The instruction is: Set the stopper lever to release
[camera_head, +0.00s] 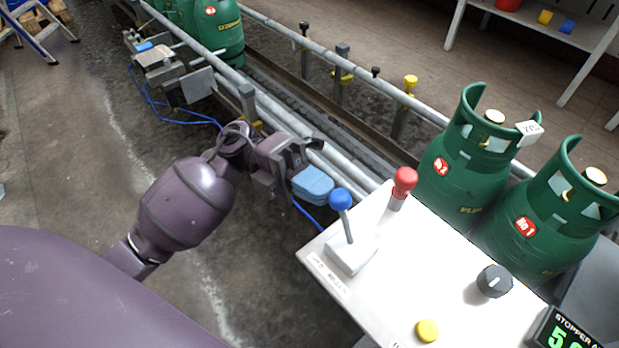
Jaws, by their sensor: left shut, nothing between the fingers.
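A lever with a blue knob (341,200) stands on a pale base at the left edge of the white control panel (390,290). It leans a little toward the upper left. A label by its base is too small to read. A shorter control with a red knob (405,180) stands at the panel's far edge. I cannot tell by lettering which one is the stopper lever. My left gripper (316,146) is shut and empty, over the near conveyor rail, beyond and left of the blue knob and apart from it. My right gripper is not in view.
A black dial (494,281), a yellow button (427,331) and a stopper display (568,332) are on the panel's right part. Green gas cylinders (467,165) stand on the conveyor behind it. A blue box (313,186) sits between my gripper and the panel.

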